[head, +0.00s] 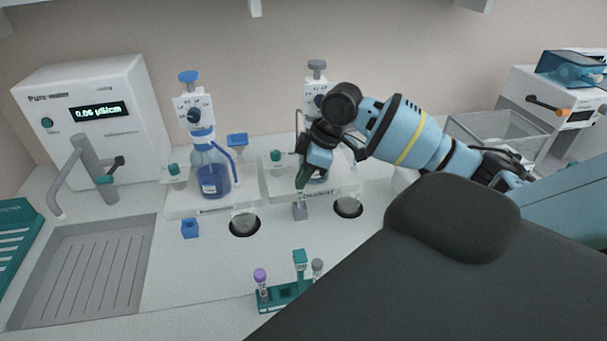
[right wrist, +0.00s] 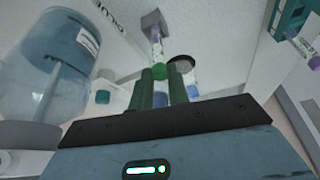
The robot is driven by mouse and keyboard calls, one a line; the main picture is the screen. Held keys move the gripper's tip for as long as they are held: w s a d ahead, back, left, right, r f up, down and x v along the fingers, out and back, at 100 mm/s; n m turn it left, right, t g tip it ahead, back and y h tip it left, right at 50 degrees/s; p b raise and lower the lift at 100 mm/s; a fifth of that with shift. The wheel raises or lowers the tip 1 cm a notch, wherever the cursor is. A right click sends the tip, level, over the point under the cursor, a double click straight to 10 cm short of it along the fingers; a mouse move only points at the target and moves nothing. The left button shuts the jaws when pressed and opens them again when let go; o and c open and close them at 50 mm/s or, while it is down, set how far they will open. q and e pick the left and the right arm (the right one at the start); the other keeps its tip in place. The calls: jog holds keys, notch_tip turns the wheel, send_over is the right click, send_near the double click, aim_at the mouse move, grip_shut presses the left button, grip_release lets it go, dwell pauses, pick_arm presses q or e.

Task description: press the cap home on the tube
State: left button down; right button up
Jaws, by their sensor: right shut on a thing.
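The tube (right wrist: 157,45) is slim and clear with a pale label, and stands in a small grey block (head: 299,212), which also shows in the right wrist view (right wrist: 153,20). My right gripper (head: 302,183) is above this block, pointing down. In the right wrist view its two dark green fingers (right wrist: 160,76) are close together at the tube's upper end, shut on the green cap (right wrist: 180,66), of which only part shows. I cannot tell whether the cap is fully seated. My left gripper is not in view.
A teal rack (head: 285,296) with several capped tubes stands at the front. Two bottle dispensers stand behind, one with a blue bottle (head: 212,178). Two round holes (head: 244,224) are in the bench. A sink (head: 85,270) and water unit (head: 95,115) are left.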

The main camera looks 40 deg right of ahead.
jog(key=shift+f, duration=0.3)
dwell(0.6)
jog(key=o, duration=0.8)
jog(key=shift+v, duration=3.95)
jog(key=shift+a, duration=0.1)
